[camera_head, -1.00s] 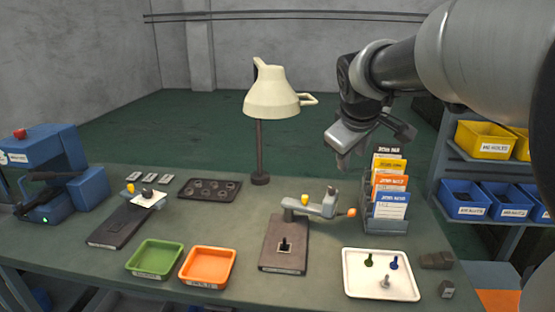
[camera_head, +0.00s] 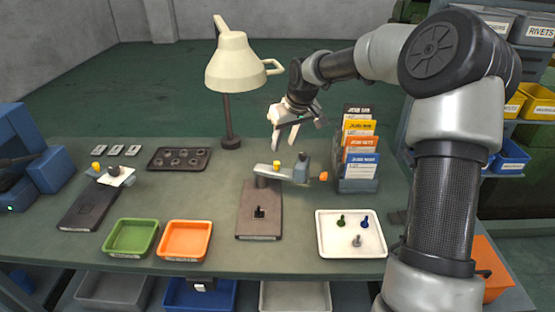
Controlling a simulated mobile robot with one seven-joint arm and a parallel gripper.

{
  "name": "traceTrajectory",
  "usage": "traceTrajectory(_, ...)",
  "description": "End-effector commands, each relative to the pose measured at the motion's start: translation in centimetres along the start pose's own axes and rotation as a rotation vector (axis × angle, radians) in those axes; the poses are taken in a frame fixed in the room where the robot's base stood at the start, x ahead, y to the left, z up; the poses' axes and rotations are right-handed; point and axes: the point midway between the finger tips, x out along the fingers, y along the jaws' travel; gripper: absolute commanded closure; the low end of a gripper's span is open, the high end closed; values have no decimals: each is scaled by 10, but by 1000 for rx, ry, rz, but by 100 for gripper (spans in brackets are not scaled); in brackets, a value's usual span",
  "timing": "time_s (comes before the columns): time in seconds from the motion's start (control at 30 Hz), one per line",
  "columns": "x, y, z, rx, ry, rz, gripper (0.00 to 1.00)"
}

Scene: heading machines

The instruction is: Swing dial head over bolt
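A gauge stand with a flat brown base (camera_head: 259,229) is at mid-bench. A small dark bolt (camera_head: 259,211) stands upright in a holder on this base. The stand's grey swing arm reaches right from its post, with a yellow knob (camera_head: 276,164) on it. The blue-grey dial head (camera_head: 302,171) is at the arm's right end, beside an orange tip (camera_head: 323,176). The head lies right of and behind the bolt, not over it. My gripper (camera_head: 283,147) is open and empty, fingers down, seemingly just above and behind the swing arm.
A cream lamp (camera_head: 235,62) stands left of my gripper. A card rack (camera_head: 357,184) is close on the right. A white tray (camera_head: 328,248) with several bolts, green (camera_head: 131,239) and orange (camera_head: 185,241) trays are in front. Another gauge stand (camera_head: 88,207) is at left.

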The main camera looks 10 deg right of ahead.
Motion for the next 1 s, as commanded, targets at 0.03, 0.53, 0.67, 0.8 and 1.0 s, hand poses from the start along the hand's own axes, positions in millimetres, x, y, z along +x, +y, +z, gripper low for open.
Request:
traceTrajectory(0.03,12,-1,0,0,-3,-3,65)
traceTrajectory(0.53,101,0,0,-1,-1,0,65)
traceTrajectory(0.67,108,0,0,-1,0,1,65)
traceTrajectory(0.8,110,0,0,-1,1,2,65)
traceTrajectory(1.0,110,0,0,-1,0,2,73)
